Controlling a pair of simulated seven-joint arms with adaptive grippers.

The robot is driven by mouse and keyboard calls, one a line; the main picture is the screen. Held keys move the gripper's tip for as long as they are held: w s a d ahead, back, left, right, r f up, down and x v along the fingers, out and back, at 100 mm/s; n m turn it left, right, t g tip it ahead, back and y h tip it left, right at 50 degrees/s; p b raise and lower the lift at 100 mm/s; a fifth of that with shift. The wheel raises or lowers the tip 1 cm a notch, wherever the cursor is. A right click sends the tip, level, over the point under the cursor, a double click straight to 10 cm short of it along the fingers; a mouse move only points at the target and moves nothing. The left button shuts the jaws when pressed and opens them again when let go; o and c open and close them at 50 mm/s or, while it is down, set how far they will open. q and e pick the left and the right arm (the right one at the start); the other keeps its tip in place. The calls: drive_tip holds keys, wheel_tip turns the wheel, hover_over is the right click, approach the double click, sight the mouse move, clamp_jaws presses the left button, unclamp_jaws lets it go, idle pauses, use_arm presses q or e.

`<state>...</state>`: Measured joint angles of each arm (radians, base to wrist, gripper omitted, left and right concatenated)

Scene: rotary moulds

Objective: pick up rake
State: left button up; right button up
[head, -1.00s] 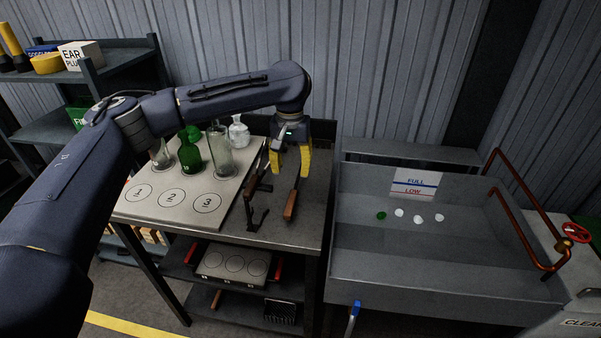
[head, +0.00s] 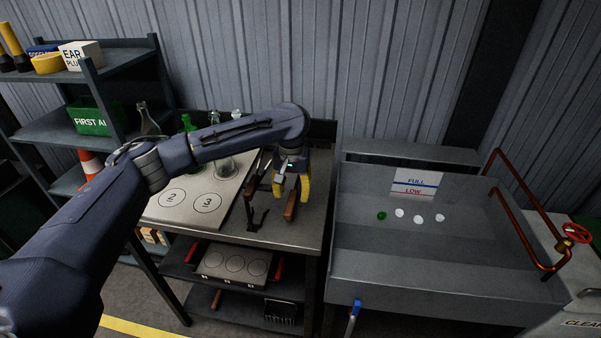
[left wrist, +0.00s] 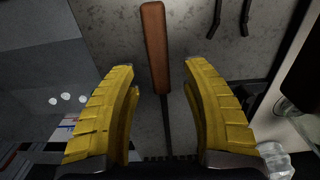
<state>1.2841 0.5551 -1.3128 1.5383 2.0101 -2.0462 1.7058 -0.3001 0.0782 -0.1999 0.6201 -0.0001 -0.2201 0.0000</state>
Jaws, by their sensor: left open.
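The rake lies on the dark worktop, with a brown wooden handle (head: 290,207) toward the front edge. In the left wrist view its handle (left wrist: 155,45) and thin dark shaft run between my fingers, and a row of dark teeth shows at the bottom. My left gripper (head: 291,192) is open, with its yellow fingers pointing down over the rake. In the left wrist view the fingers (left wrist: 158,70) stand apart on either side of the shaft, and none visibly grips it. In the head view the gripper hides the rake's far part. My right gripper is not in view.
A black bracket-like tool (head: 256,220) lies just left of the rake. Further left is a numbered plate (head: 180,222) with glass vessels, including a green bottle (head: 188,124), partly behind my arm. A grey basin (head: 440,270) stands right of the table.

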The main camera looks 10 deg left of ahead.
use_arm(q)
drive_tip(key=shift+f, duration=1.35)
drive_tip(key=shift+c, duration=0.4)
clamp_jaws()
